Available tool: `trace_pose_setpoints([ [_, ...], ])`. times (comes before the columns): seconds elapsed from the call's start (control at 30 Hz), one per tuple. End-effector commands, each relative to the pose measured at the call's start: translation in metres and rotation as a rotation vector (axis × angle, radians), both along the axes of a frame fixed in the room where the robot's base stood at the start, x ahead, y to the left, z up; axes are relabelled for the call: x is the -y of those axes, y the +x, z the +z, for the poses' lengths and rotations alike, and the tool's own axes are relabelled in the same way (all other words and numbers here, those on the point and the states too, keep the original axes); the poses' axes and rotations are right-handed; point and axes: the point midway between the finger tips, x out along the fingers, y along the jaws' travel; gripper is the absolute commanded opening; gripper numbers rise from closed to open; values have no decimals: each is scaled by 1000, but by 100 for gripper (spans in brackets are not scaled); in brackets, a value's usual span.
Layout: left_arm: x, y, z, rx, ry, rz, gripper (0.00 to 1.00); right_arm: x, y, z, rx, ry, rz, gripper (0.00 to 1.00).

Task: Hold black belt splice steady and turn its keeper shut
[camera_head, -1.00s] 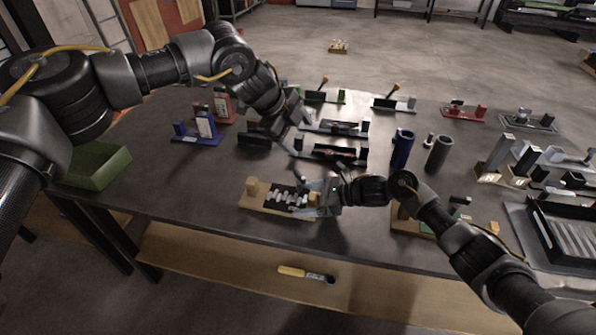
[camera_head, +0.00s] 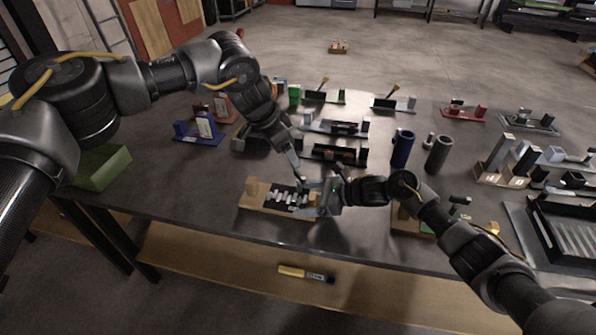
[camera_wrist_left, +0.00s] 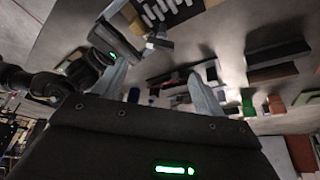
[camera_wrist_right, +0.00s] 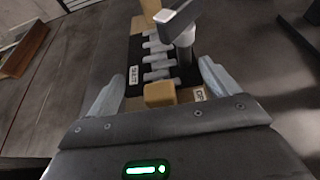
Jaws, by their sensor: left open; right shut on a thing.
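The black belt splice (camera_head: 288,197) is a black strip with several pale metal bars on a wooden base at the table's front. The right wrist view shows the black strip (camera_wrist_right: 134,52), a tan wooden block (camera_wrist_right: 160,93) and two small white labels. A grey post with a flat arm, seemingly the keeper (camera_wrist_right: 184,38), stands at the strip's edge. My right gripper (camera_head: 325,197) is shut on the splice's right end; the exact contact is partly hidden. My left gripper (camera_head: 297,168) is open and empty, above and behind that end. Its spread fingers show in the left wrist view (camera_wrist_left: 160,88).
Black-topped fixtures (camera_head: 335,153) stand just behind the splice. A blue cylinder (camera_head: 402,149) and a grey cylinder (camera_head: 439,154) stand to the right. A green bin (camera_head: 100,168) is at the left. A yellow-handled tool (camera_head: 292,271) lies on the lower shelf.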

Motion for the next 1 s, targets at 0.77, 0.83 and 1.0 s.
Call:
trace_pose_setpoints([
  [0.77, 35, 17, -95, 2, 1, -1, 71, 0, 0, -1, -1, -1, 0, 48],
  [0.83, 35, 17, -95, 2, 1, -1, 71, 0, 0, -1, -1, -1, 0, 48],
  [1.0, 35, 17, -95, 1, 0, -2, 66, 0, 0, -1, -1, -1, -1, 48],
])
